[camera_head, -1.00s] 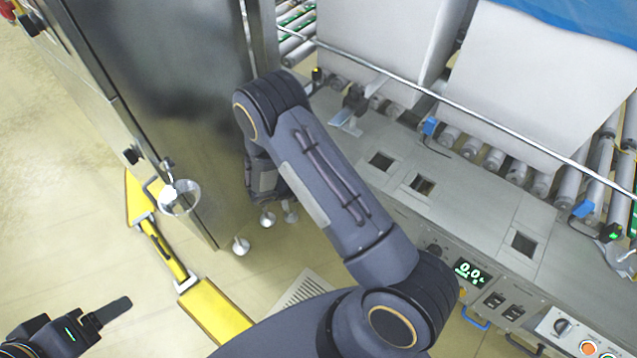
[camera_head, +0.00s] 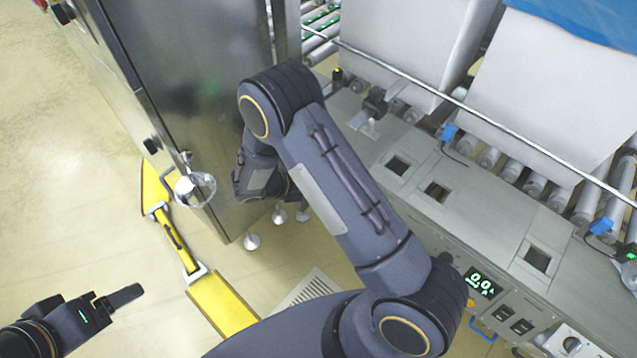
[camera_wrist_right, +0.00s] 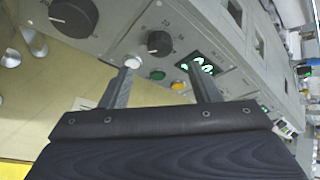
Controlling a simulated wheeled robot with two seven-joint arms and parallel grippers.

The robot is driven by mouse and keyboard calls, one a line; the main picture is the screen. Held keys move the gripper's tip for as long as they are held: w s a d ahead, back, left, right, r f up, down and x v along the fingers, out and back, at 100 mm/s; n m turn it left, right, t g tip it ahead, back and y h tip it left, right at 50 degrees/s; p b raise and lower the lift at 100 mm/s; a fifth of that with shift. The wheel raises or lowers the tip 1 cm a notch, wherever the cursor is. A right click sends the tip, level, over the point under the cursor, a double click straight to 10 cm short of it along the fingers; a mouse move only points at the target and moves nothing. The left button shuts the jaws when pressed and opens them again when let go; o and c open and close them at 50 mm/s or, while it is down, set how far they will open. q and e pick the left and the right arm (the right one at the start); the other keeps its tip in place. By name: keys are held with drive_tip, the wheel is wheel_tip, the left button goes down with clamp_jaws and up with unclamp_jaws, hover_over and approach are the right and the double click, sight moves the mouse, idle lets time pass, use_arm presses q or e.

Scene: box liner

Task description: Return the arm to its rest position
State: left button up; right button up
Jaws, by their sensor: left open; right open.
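My right arm (camera_head: 335,195) reaches up from the bottom of the head view and bends at its elbow near the steel cabinet. Its forearm points down and away, and the gripper is hidden in that view. In the right wrist view my right gripper (camera_wrist_right: 162,80) is open, with two fingers apart and nothing between them. Beyond the fingers is a grey control panel with knobs and buttons. My left gripper (camera_head: 112,305) is at the lower left of the head view, over bare floor. It is open, and only part of its fingers shows.
A steel cabinet (camera_head: 190,90) stands left of my right arm. The roller conveyor machine (camera_head: 480,225) with its display (camera_head: 480,284) is on the right, carrying white boxes (camera_head: 545,90). A yellow floor piece (camera_head: 222,305) lies below the cabinet. The floor at left is clear.

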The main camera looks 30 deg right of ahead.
idle(0.4)
drive_tip(key=s+d+r+m+g+y+p, duration=0.1)
drive_tip(key=s+d+r+m+y+p, duration=0.1)
drive_tip(key=s+r+m+y, duration=0.45)
drive_tip(key=s+d+r+m+g+y+p, duration=0.15)
drive_tip(key=s+r+m, duration=0.25)
drive_tip(key=r+m, duration=0.7)
drive_tip(key=s+a+r+m+t+y+p, duration=0.2)
drive_tip(key=s+r+m+t+y, duration=0.1)
drive_tip(key=s+r+m, duration=0.3)
drive_tip(key=s+a+r+m+t+y+p, duration=0.1)
drive_tip(key=s+a+r+m+t+y, duration=0.1)
drive_tip(key=r+m, duration=0.6)
drive_tip(key=s+r+t+y, duration=0.1)
drive_tip(key=s+t, duration=0.1)
drive_tip(key=s, duration=0.1)
drive_tip(key=shift+s+a+p, duration=0.35)
